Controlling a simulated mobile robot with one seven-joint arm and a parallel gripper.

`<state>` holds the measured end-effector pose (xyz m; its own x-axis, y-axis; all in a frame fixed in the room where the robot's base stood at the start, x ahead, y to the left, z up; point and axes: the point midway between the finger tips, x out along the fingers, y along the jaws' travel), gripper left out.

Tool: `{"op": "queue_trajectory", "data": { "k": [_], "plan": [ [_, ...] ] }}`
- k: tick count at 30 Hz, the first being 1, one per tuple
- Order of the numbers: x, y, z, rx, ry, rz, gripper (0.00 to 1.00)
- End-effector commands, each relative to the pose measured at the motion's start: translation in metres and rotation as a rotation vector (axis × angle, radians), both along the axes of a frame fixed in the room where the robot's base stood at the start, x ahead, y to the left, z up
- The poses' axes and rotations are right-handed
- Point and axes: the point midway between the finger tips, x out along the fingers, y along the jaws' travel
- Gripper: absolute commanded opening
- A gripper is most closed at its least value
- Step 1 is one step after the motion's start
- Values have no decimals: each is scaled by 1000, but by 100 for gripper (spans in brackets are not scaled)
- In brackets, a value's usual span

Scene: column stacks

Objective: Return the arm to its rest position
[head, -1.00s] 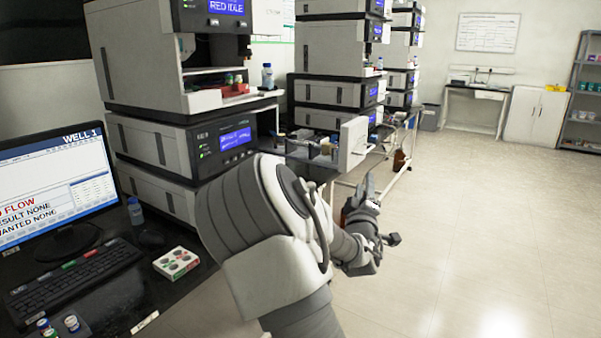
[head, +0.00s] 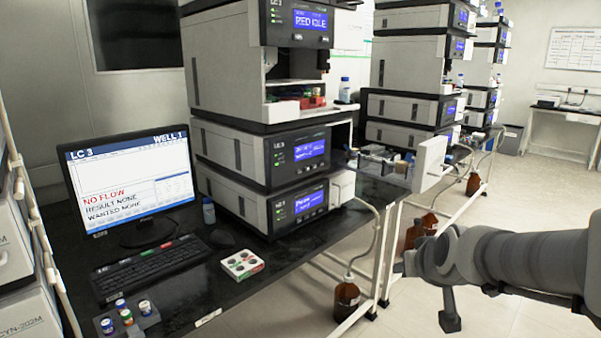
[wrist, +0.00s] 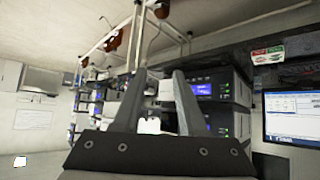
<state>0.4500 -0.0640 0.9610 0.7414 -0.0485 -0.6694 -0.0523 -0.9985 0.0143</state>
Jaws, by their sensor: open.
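My arm shows at the right edge of the head view, reaching in over the floor beside the bench. My gripper shows in the wrist view (wrist: 155,98). Its two dark fingers stand apart with nothing held between them. The instrument stack and bench frame show beyond the fingers, well away from them. In the head view, the gripper end of the arm points left near the bench's right side, and its fingertips cannot be made out clearly.
The black bench (head: 200,290) holds an instrument stack (head: 255,150), a monitor (head: 130,180), a keyboard (head: 150,268), a white well tray (head: 242,264) and several small vials (head: 126,316). Brown bottles (head: 346,300) stand on the floor beneath. Open floor lies at the right.

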Motion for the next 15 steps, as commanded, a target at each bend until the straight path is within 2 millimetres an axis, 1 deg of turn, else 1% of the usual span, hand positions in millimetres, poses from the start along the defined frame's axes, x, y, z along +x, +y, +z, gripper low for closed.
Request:
{"op": "queue_trajectory", "data": {
  "k": [1, 2, 3, 5, 6, 7, 10, 15],
  "plan": [
    [-18, 10, 8, 26, 21, 16, 41],
    [-29, 16, 10, 39, 40, 27, 41],
    [-44, 24, 12, 53, 67, 39, 41],
    [-67, 34, 16, 69, 105, 55, 41],
    [-82, 40, 17, 72, 131, 63, 41],
    [-93, 44, 18, 74, 151, 69, 41],
    [-129, 54, 19, 70, 212, 76, 41],
    [-184, 63, 17, 38, 304, 60, 41]
  ]
}}
